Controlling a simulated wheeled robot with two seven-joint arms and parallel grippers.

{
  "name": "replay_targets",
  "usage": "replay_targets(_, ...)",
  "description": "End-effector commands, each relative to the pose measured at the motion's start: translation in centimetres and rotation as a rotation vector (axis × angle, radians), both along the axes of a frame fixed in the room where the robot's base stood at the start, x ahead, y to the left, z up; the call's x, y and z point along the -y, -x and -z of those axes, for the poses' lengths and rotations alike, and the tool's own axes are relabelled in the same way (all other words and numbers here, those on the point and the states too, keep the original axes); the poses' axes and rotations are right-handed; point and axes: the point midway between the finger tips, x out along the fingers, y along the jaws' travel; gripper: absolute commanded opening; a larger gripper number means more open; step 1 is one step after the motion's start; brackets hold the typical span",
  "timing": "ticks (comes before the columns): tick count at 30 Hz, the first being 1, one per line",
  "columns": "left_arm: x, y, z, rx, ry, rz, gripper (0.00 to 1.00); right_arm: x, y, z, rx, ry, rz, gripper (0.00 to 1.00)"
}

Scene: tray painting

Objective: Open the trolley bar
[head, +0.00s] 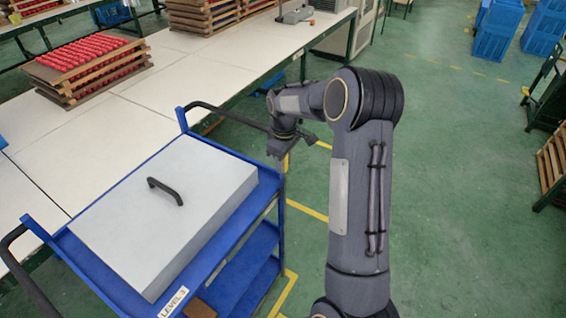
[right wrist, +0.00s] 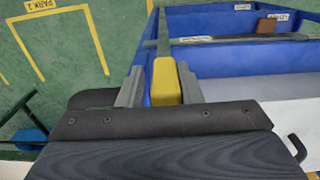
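The blue trolley (head: 70,262) stands beside the white tables, with a black bar (head: 232,116) at its far end and another black bar (head: 28,282) at its near left. My right gripper (head: 283,152) is at the trolley's far right corner, where the far bar ends; its fingers are small and partly hidden there. In the right wrist view, the gripper (right wrist: 160,88) has its two grey fingers apart, one on each side of a yellow block (right wrist: 165,80). A blue strip shows between the left finger and the block. My left gripper is in neither view.
A pale grey box (head: 125,215) with a black handle (head: 165,190) covers the trolley top. White tables (head: 165,85) with racks of red parts (head: 88,55) lie behind and left. Green floor (head: 470,200) is open on the right; blue crates (head: 495,35) stand far right.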

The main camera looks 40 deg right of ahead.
Motion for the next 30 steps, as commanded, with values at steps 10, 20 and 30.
replay_targets(10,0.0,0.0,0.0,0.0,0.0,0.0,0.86,-0.1,0.1,0.1,-0.004,-0.002,0.0,0.44)
replay_targets(20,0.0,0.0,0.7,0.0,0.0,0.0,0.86,-0.1,0.0,-3.9,0.001,-0.001,0.0,0.44)
replay_targets(30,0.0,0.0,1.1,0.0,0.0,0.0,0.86,0.0,0.1,-7.7,-0.003,-0.001,0.001,0.44)
